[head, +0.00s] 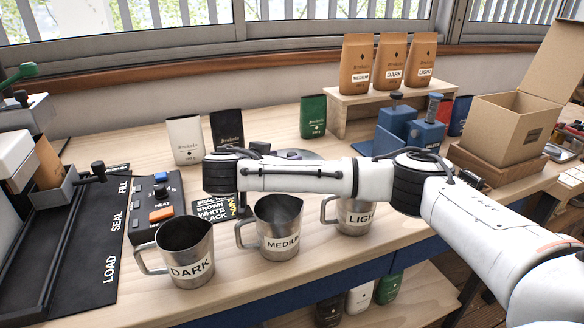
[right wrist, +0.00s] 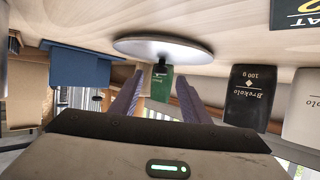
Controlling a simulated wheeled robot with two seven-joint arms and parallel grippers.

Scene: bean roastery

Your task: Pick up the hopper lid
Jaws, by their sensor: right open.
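The hopper lid (right wrist: 150,46) is a round grey metal disc with a black knob (right wrist: 160,68), lying on the bench in the right wrist view, which is upside down. In the head view a grey part of the lid (head: 318,156) shows behind my right arm. My right gripper (right wrist: 160,82) is open and empty, its two fingers pointing towards the lid, with the knob between the fingertips in the picture. I cannot tell whether they touch it. My left gripper is not in view.
Three steel cups, DARK (head: 187,252), MEDIUM (head: 277,228) and LIGHT (head: 355,216), stand near the front edge. Bags (head: 185,139) stand behind my arm. A blue machine (head: 408,130) and an open cardboard box (head: 510,125) are at the right. The sealer (head: 60,190) is at the left.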

